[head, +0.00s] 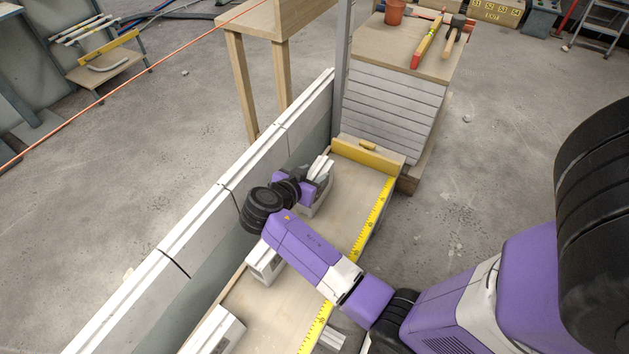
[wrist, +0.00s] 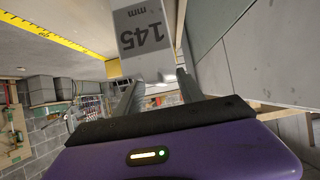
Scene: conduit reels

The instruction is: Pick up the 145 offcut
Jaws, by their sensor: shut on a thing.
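The 145 offcut is a pale grey block with "145 mm" printed on its end face; in the wrist view the offcut (wrist: 143,38) shows upside down, close ahead of the palm. My gripper (wrist: 158,88) is shut on it, one finger at each side. In the head view my gripper (head: 320,168) is low over the far part of the wooden bench board, beside the grey wall panel. The offcut (head: 320,201) is partly hidden there by my gripper. I cannot tell whether it touches the board.
Other pale offcuts lie nearer on the board, one (head: 264,264) partly behind my arm and one (head: 213,332) at the front. A yellow measuring tape (head: 373,217) runs along the right edge. A long white-topped panel (head: 205,219) walls the left. A yellow end stop (head: 367,156) closes the far end.

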